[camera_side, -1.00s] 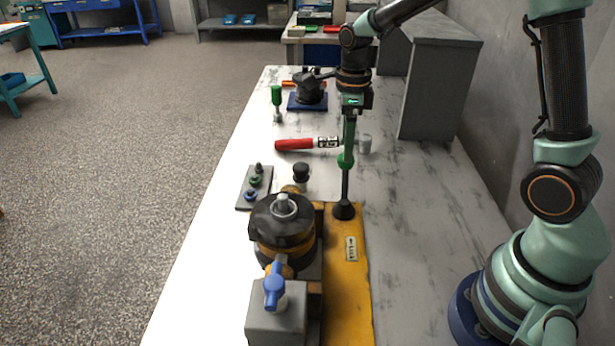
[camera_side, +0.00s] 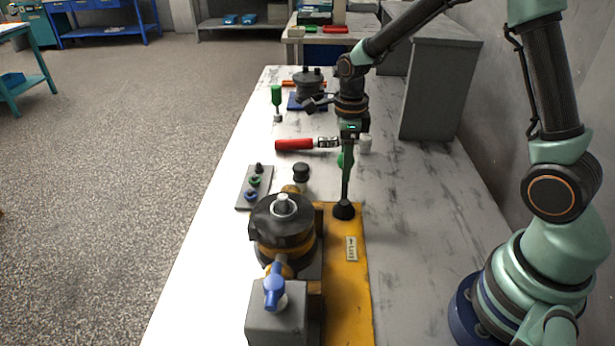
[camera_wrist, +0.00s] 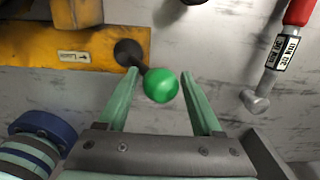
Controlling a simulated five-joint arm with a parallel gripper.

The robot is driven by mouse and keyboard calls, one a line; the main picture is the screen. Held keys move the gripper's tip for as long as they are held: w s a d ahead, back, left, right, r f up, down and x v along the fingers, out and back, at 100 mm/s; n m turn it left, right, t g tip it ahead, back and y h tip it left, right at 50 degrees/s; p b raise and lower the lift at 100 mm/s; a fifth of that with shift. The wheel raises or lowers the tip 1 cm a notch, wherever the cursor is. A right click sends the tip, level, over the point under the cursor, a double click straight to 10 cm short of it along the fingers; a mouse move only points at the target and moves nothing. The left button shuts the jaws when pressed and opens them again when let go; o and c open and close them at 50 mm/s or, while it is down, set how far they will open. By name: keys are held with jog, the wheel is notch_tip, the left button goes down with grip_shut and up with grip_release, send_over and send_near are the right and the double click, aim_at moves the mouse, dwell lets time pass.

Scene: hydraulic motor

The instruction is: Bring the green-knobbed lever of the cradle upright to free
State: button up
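The cradle is a yellow base (camera_side: 345,285) with a dark round motor (camera_side: 283,230) on it. Its lever rises from a black pivot (camera_side: 344,210) at the cradle's far end. In the side view the green knob (camera_side: 341,160) is partly hidden behind my gripper (camera_side: 346,190), whose fingers reach down along the lever. In the wrist view the knob (camera_wrist: 161,87) sits between my two spread fingers, with a gap on each side. The rod slants from the pivot (camera_wrist: 127,52) to the knob. My gripper is open and holds nothing.
A small plate with fittings (camera_side: 254,188) is left of the motor. A grey cabinet (camera_side: 437,85) stands at the back right. The bench right of the cradle is clear.

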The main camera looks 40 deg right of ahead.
jog(key=shift+w+d, duration=0.1)
jog(key=c, duration=0.3)
jog(key=shift+r, duration=0.1)
jog(key=shift+c, duration=0.2)
jog(key=shift+s+a+r, duration=0.3)
jog(key=shift+s+a, duration=0.1)
jog(key=shift+a, duration=0.05)
jog(key=shift+c, duration=0.5)
jog(key=shift+s+a, duration=0.3)
jog(key=shift+s, duration=0.05)
jog(key=shift+c, duration=0.2)
jog(key=shift+s+a+r, duration=0.15)
jog(key=shift+s+a, duration=0.2)
jog(key=shift+s, duration=0.1)
